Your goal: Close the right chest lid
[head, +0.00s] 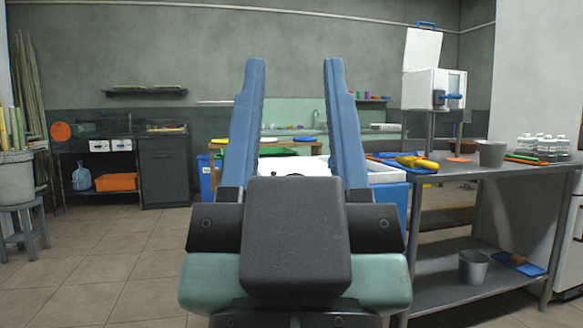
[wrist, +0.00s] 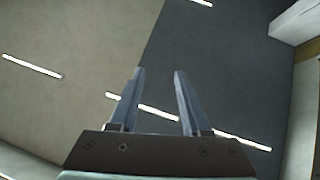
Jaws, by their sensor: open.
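My gripper (head: 294,62) points upward in the middle of the head view. Its two blue fingers stand apart with nothing between them. The wrist view also shows the gripper (wrist: 158,72) open and empty. A blue chest (head: 392,197) with a white upper part (head: 385,174) stands behind my gripper, just right of centre. My gripper and arm hide much of it. I cannot make out the lid clearly or tell how far it is open. A white surface also shows between the fingers, low down.
A metal table (head: 470,175) on the right holds a grey cup (head: 492,153), yellow gloves and white bottles. A dark counter (head: 163,172) and an orange crate (head: 116,181) are at the back left. The tiled floor (head: 110,255) at left is clear. The wrist view shows ceiling light strips.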

